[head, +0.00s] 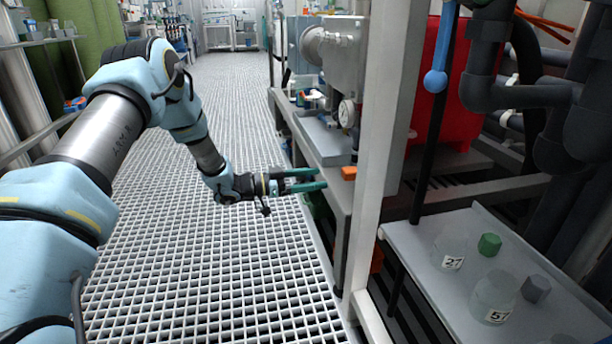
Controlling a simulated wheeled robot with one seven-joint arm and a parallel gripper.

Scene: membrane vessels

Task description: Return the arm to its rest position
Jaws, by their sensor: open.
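My arm reaches in from the left of the head view, with light blue joint covers and grey links. It bends over the grated floor and ends in my gripper (323,180). The gripper points right, toward the edge of a grey bench (322,148). Its two green fingers are apart, with nothing seen between them. A small orange block (349,173) lies on the bench just beyond the fingertips; I cannot tell the exact gap.
A white post (385,130) stands right of the gripper. A grey tray (418,236) at lower right holds labelled jars (494,297) and small green and grey caps (490,244). Dark pipes and a red tank (440,100) stand behind. The grated floor (225,270) is clear.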

